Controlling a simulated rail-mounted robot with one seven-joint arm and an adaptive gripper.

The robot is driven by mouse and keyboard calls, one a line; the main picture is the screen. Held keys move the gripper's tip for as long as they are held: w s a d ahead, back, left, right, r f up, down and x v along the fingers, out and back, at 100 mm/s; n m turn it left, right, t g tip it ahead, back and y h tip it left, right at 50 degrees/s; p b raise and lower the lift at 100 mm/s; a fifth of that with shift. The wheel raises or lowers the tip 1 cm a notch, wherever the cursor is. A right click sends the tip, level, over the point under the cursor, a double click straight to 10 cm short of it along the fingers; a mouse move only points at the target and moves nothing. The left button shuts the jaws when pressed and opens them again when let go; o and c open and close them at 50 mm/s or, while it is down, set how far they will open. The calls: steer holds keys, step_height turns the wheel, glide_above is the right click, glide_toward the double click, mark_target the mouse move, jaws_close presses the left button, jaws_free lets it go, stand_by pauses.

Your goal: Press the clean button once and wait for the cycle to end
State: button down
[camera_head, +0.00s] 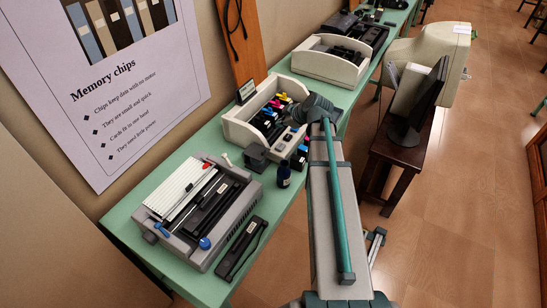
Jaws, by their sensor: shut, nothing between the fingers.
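The open cream printer (236,130) stands on the green bench at the middle of the head view, with small coloured cartridges (276,104) inside. A small dark panel (246,91) stands up at its back left corner. I cannot make out the clean button or its label. My arm reaches up from the bottom, and its dark end bends over the printer's right side. My gripper (284,128) is shut and empty there, small and blending with the printer's dark inside. I cannot tell whether it touches anything.
A grey device (205,253) with a white ribbed top and a black flat part (241,248) lie at the near left. A dark blue bottle (284,174) and small cartridges stand by the printer. Another cream printer (318,68) is behind. A monitor (424,95) stands on a brown stand at right.

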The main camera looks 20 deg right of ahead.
steer(key=n, duration=0.3)
steer(key=shift+r, duration=0.1)
stand_by(0.4)
steer(key=b, duration=0.2)
glide_above(278, 144)
steer(key=s, duration=0.2)
steer(key=f, duration=0.7)
steer(key=shift+d+f, duration=0.25)
steer(key=shift+f, duration=0.05)
steer(key=shift+f+b, duration=0.7)
steer(key=shift+b, duration=0.1)
steer(key=shift+f+b, duration=0.9)
steer(key=shift+b, duration=0.6)
stand_by(0.8)
steer(key=shift+r, duration=0.95)
